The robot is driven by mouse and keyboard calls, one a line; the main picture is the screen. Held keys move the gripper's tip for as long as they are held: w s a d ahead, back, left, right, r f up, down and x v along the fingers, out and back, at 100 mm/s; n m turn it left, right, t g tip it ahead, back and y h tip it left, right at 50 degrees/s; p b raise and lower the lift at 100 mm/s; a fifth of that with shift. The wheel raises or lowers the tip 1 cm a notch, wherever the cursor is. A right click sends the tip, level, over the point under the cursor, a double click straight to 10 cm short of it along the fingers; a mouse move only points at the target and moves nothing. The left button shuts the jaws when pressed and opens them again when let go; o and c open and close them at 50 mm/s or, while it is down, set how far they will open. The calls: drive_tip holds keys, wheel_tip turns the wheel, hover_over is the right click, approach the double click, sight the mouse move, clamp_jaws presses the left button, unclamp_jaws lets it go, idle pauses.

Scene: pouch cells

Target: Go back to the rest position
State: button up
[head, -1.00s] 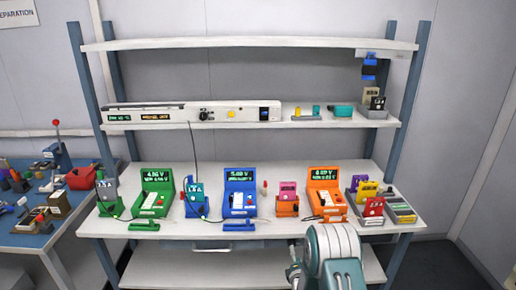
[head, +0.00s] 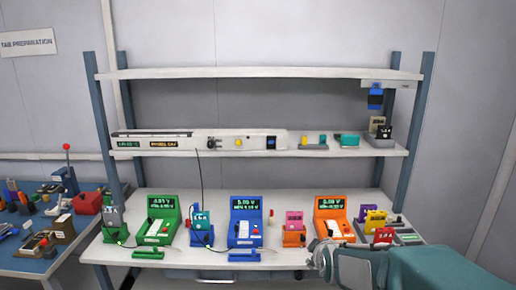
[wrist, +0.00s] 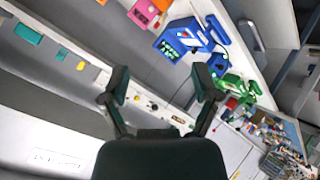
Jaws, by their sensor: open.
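My gripper (wrist: 160,84) is open and empty in the wrist view, its two dark fingers spread apart. The wrist view is tilted, with the shelf and the testers beyond the fingers; nothing touches them. In the head view my arm lies across the lower right corner, in front of the bench; I cannot make out the fingers there. On the bench (head: 190,258) stand a green tester (head: 158,218), a blue tester (head: 246,220) and an orange tester (head: 333,217). A grey cell (head: 112,215), a teal cell (head: 201,219) and a pink cell (head: 294,220) stand upright beside them.
At the bench's right end, a yellow cell (head: 375,220) and a red cell (head: 383,235) stand by grey trays, partly near my arm. The shelf (head: 240,154) above carries a long white instrument (head: 190,140). A blue side table (head: 35,255) with tools is at left.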

drive_tip(key=s+r+m+g, duration=0.2)
drive_tip(key=s+m, duration=0.2)
drive_tip(key=s, duration=1)
drive_tip(key=s+r+m+g, duration=0.3)
drive_tip(key=s+m, duration=0.2)
drive_tip(key=s, duration=0.9)
drive_tip(key=shift+s+r+m, duration=0.15)
drive_tip(key=shift+r+m, duration=0.05)
drive_tip(key=shift+m, duration=0.1)
